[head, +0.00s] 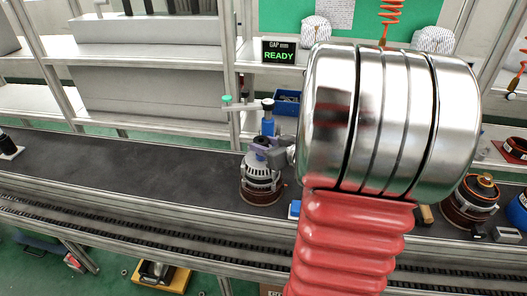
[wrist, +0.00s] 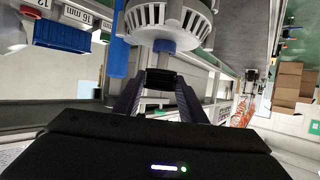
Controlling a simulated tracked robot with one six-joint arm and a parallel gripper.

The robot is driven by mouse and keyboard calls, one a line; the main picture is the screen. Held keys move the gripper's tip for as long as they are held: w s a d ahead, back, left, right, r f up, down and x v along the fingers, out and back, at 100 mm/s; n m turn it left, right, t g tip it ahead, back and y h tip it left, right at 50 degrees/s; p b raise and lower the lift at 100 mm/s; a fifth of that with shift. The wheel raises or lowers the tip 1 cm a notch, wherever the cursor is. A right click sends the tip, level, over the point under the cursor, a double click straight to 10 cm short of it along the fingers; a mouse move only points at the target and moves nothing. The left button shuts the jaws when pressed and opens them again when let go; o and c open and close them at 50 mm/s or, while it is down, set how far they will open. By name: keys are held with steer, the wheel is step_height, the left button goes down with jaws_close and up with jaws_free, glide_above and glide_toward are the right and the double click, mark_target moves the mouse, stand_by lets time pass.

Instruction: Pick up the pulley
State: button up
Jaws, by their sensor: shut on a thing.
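A dark block-like piece, which I take as the pulley (wrist: 161,80), sits between the two purple fingers of my gripper (wrist: 156,98) in the wrist view, and the fingers are shut on it. It lines up with a blue collar (wrist: 164,46) and the slotted silver alternator (wrist: 170,14) at the top of that picture. In the head view my gripper (head: 264,149) is at the top of the upright alternator (head: 262,172), which stands in a brown round base (head: 262,195). The pulley is mostly hidden there. I cannot tell whether it still touches the shaft.
A stand with a black knob (head: 268,104) rises behind the alternator. A display (head: 279,52) reads READY. Another brown round part (head: 470,203) stands at right. My arm hides much of the belt. A blue bin (wrist: 62,36) shows in the wrist view.

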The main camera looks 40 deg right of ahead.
mark_target(265, 143)
step_height(265, 143, up, 8)
steer(key=shift+f, duration=0.25)
